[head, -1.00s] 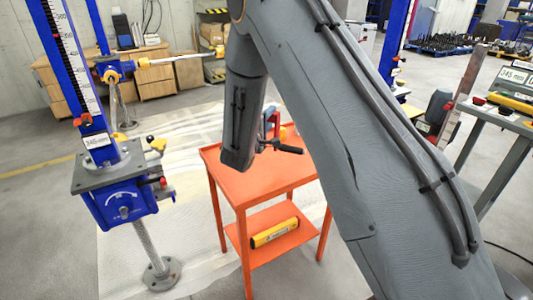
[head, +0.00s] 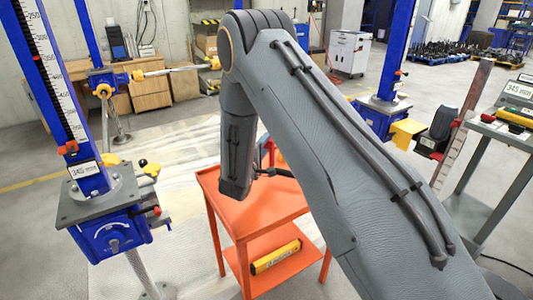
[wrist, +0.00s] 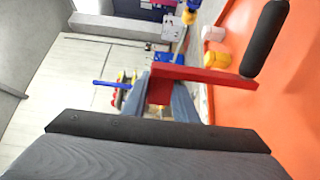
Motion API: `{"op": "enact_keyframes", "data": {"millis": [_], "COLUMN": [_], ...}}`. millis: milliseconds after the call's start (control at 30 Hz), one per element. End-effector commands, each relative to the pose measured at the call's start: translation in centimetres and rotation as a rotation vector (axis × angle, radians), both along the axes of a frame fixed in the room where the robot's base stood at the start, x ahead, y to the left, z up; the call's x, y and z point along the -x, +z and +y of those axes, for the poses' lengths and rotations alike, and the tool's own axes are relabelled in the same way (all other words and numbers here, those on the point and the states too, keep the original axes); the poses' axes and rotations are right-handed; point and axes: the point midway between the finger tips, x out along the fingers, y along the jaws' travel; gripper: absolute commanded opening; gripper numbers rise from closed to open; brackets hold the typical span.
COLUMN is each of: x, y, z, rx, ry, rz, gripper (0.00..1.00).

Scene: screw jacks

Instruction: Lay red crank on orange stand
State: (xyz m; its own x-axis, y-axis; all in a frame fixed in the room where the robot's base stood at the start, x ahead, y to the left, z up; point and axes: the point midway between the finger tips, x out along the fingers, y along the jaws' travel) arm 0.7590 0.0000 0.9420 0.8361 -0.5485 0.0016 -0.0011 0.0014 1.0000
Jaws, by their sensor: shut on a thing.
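The red crank (wrist: 215,80) has a flat red arm and a black cylindrical handle (wrist: 266,38). My gripper (wrist: 168,88) is shut on the red arm in the wrist view. The orange stand (wrist: 285,120) fills the right side there, and the crank's handle end overlaps it. In the head view the orange stand (head: 265,210) has a flat top and a lower shelf. The crank's black handle (head: 278,172) shows over the stand's rear part. My forearm hides most of the gripper and crank there. I cannot tell whether the crank touches the top.
A blue screw jack (head: 105,228) stands left of the stand. Another blue jack (head: 385,108) stands behind right. A grey table (head: 500,135) stands at right. The visible front of the stand's top is clear.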

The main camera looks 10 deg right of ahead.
Motion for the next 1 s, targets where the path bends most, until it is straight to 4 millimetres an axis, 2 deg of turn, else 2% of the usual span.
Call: {"op": "enact_keyframes", "data": {"millis": [67,433,900,933,1000], "x": [0.0,0.0,-0.1,0.0,0.0], "y": [-0.1,-3.8,-4.5,-4.7,-4.6], "z": [-0.1,-0.3,-0.3,-0.4,-0.4], "rx": [0.001,0.001,0.001,0.0,0.0], "ry": [-0.001,-0.004,-0.005,-0.005,-0.005], "rz": [-0.003,-0.002,-0.003,0.0,0.0], "gripper": [0.0,0.0,0.0,0.27,0.39]}}
